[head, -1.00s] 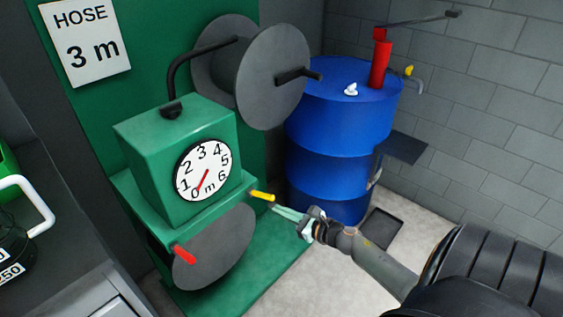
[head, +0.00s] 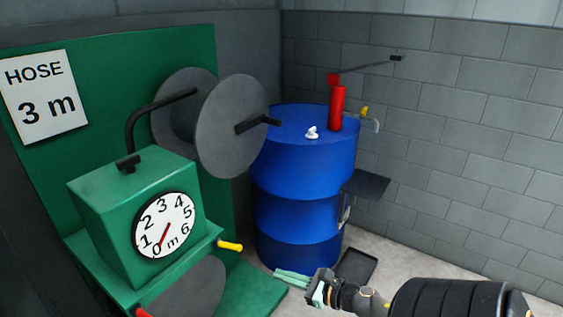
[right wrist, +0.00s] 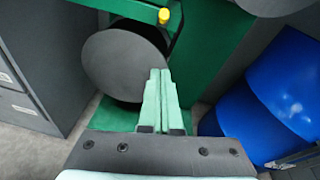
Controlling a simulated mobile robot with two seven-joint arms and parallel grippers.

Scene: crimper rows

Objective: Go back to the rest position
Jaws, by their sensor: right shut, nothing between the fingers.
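My right gripper (head: 292,276) is low in the head view, in front of the blue drum, with its pale green fingers pointing left. In the right wrist view the fingers (right wrist: 160,85) lie together, shut and empty, and appear in front of a grey disc (right wrist: 125,62). My left gripper is in neither view.
The green hose machine (head: 130,210) has a dial, a yellow handle (head: 230,246), a red handle and a reel (head: 232,125). The blue drum (head: 300,185) carries a red pump (head: 337,108). A dark tray (head: 356,265) lies on the floor. Grey cabinet drawers (right wrist: 30,90) stand left in the wrist view.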

